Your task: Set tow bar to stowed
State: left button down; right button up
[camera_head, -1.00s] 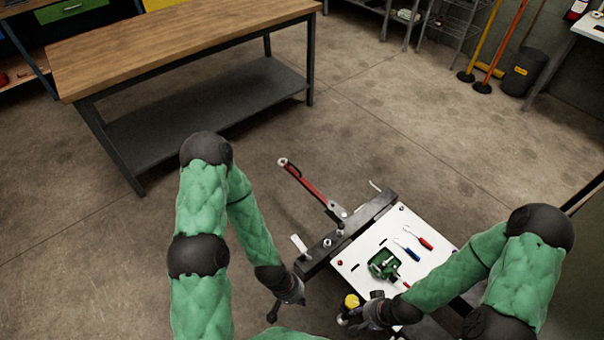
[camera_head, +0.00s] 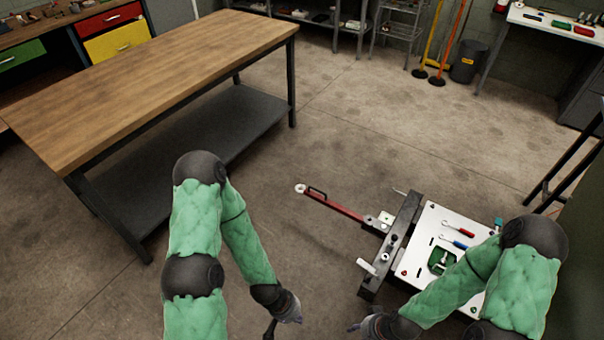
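The red tow bar (camera_head: 335,205) extends from the end of a low cart (camera_head: 427,225) toward the left, low over the floor. Its far end carries a pale ring (camera_head: 300,188), and a black handle loop shows near that ring. Its near end meets a bracket (camera_head: 380,222) on the cart's dark end beam (camera_head: 400,240). My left gripper (camera_head: 271,328) is at the bottom edge, below and left of the tow bar and apart from it. My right gripper (camera_head: 354,327) is low in the picture, left of the cart's near side. Neither visibly holds anything; their fingers show too little to judge their opening.
A wooden-topped workbench (camera_head: 165,75) with a grey lower shelf stands at the upper left. A red screwdriver (camera_head: 458,229), a blue one and a green item (camera_head: 440,262) lie on the cart's white top. Open concrete floor surrounds the tow bar's left end.

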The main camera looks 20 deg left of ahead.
aim_at(356, 216)
jog(key=i+j+z, duration=0.15)
jog(key=j, duration=0.2)
jog(key=i+j+z, duration=0.15)
jog(key=j, duration=0.25)
jog(key=i+j+z, duration=0.15)
jog(key=j, duration=0.25)
jog(key=i+j+z, duration=0.15)
jog(key=j, duration=0.25)
jog(key=i+j+z, duration=0.15)
jog(key=j, duration=0.3)
jog(key=i+j+z, duration=0.15)
jog(key=i+j, duration=0.15)
jog(key=i, duration=0.3)
jog(key=i+j+z, duration=0.2)
jog(key=i+j, duration=0.2)
jog(key=i, duration=0.15)
